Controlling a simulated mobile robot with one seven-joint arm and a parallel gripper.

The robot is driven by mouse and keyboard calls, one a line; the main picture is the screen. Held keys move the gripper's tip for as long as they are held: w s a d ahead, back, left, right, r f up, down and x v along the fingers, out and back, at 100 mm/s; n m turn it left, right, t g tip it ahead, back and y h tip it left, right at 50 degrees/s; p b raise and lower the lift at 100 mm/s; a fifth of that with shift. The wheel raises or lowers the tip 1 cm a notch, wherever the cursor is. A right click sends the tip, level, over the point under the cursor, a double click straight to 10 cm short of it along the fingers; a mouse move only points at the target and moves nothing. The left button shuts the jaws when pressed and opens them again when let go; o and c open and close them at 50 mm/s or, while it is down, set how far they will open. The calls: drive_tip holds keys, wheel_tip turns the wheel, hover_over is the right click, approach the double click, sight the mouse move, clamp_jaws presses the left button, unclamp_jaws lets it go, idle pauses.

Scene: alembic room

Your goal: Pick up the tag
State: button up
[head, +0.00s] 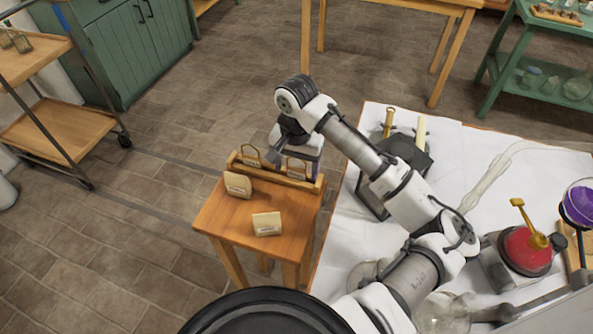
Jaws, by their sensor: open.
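A small wooden side table (216,215) holds two cream, label-like blocks, which may be tags. One cream block (238,185) leans near the rack at the back left. The other cream block (266,224) is nearer the front middle. A wooden rack (300,184) with brass loop-topped pieces (250,156) runs along the table's back edge. My gripper (281,163) is open over the rack's middle, pointing down. I cannot tell whether it touches anything. It hides part of the rack, and its fingertips are hard to make out.
A shelf cart (62,128) stands at left. The tiled floor between is clear.

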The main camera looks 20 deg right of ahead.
drive_tip(key=c, duration=1)
drive_tip(key=shift+c, duration=0.2)
drive_tip(key=shift+r, duration=0.15)
